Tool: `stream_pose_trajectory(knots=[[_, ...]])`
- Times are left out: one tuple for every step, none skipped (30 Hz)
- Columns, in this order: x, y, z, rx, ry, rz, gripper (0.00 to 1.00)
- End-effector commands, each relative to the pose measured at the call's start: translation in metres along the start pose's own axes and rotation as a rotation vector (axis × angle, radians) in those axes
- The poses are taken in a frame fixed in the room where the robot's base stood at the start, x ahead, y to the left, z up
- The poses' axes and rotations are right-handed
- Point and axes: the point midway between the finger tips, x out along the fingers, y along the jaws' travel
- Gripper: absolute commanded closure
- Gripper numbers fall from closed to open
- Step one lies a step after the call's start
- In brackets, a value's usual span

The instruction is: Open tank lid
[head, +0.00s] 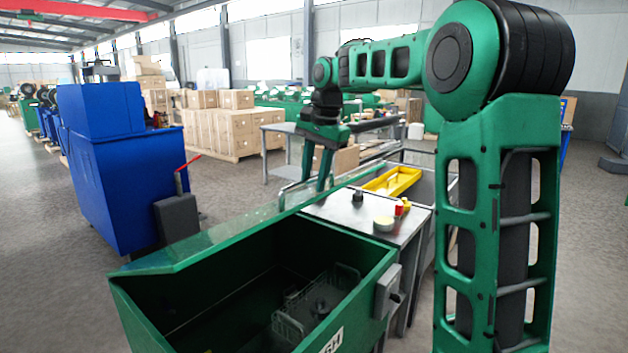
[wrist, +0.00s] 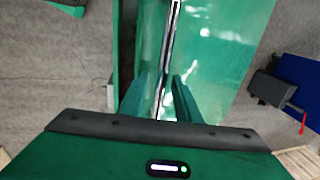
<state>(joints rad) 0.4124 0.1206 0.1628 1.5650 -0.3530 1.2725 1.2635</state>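The green tank (head: 370,296) stands in the foreground of the head view, and its dark inside shows. Its green lid (head: 190,252) is a long panel along the tank's far side, raised off the opening; it also shows in the wrist view (wrist: 225,50). A thin metal handle (head: 282,197) is on the lid. My gripper (head: 316,185) is over the lid by the handle, pointing down. In the wrist view my gripper's fingers (wrist: 164,85) are apart, with a pale metal bar between them. I cannot tell whether they touch it.
A wire basket (head: 318,302) is inside the tank. A grey table (head: 340,212) with a yellow tray (head: 392,181) and small items adjoins on the right. A blue machine (head: 115,165) with a red lever stands at left. Floor between it and the tank is clear.

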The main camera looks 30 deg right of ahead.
Motion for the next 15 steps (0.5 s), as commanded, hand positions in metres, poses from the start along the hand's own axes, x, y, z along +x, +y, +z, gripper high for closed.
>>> stream_pose_trajectory(knots=[[0.001,0.000,0.001,-0.001,0.000,0.000,0.69],[0.001,0.000,0.001,-0.002,0.000,0.000,0.69],[0.001,0.000,0.001,-0.002,0.000,0.000,0.69],[0.001,-0.001,0.002,-0.003,0.000,0.000,0.69],[0.001,-0.001,0.002,-0.003,0.000,0.000,0.69],[0.001,-0.001,0.002,-0.004,0.000,0.000,0.69],[0.001,-0.001,0.003,-0.004,-0.001,0.000,0.69],[-0.012,0.011,0.006,-0.004,0.006,-0.011,0.69],[-0.012,0.011,0.007,-0.004,0.006,-0.012,0.69],[-0.013,0.011,0.007,-0.004,0.007,-0.012,0.69],[-0.014,0.010,0.007,-0.004,0.007,-0.012,0.69],[-0.015,0.009,0.008,-0.004,0.007,-0.013,0.69],[-0.016,0.008,0.008,-0.004,0.007,-0.013,0.69],[-0.017,0.007,0.008,-0.005,0.006,-0.013,0.69],[-0.019,0.005,0.008,-0.006,0.006,-0.013,0.69]])
